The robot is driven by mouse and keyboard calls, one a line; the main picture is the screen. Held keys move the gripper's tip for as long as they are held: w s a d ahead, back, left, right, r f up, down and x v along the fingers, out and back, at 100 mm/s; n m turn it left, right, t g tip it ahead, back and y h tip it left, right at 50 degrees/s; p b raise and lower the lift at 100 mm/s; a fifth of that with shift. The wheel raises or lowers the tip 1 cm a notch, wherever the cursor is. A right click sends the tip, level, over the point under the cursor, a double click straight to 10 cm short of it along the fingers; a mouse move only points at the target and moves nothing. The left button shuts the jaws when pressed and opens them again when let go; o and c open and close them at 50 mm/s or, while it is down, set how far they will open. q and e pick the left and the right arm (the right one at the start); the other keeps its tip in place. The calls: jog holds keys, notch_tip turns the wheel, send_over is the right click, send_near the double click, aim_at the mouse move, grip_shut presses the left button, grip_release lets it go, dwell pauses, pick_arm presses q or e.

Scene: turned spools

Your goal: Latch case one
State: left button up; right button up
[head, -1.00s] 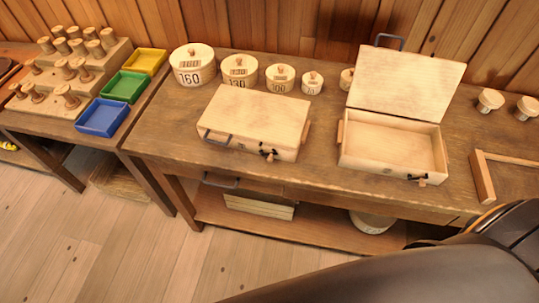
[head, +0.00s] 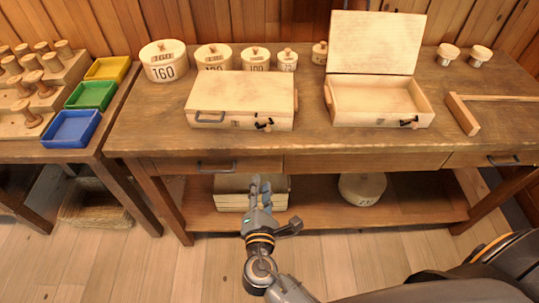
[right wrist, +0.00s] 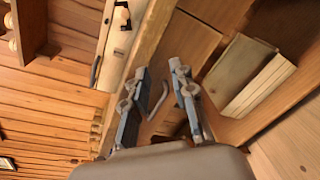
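A pale wooden case (head: 240,95) stands on the workbench with its lid down. Its front carries a grey handle (head: 209,117) and a dark latch (head: 264,124); I cannot tell whether the latch is fastened. A second case (head: 376,103) stands to its right with its lid raised. I cannot read which one is case one. My right gripper (head: 261,186) is below and in front of the closed case, apart from it. My left gripper is not in view.
The bench front has drawers with handles (head: 216,167) close to my right gripper. A box (head: 232,192) sits on the lower shelf. Numbered round tins (head: 163,62) stand behind the closed case. A wooden bracket (head: 463,114) lies right of the open case.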

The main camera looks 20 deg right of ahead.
jog(key=t+h, duration=0.1)
jog(key=h, duration=0.1)
send_near(268, 131)
jog(key=p+x, duration=0.2)
jog(key=x, duration=0.5)
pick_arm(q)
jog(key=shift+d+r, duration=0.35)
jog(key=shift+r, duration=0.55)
pick_arm(e)
jog(key=shift+w+d, duration=0.2)
jog(key=shift+w, duration=0.35)
grip_shut()
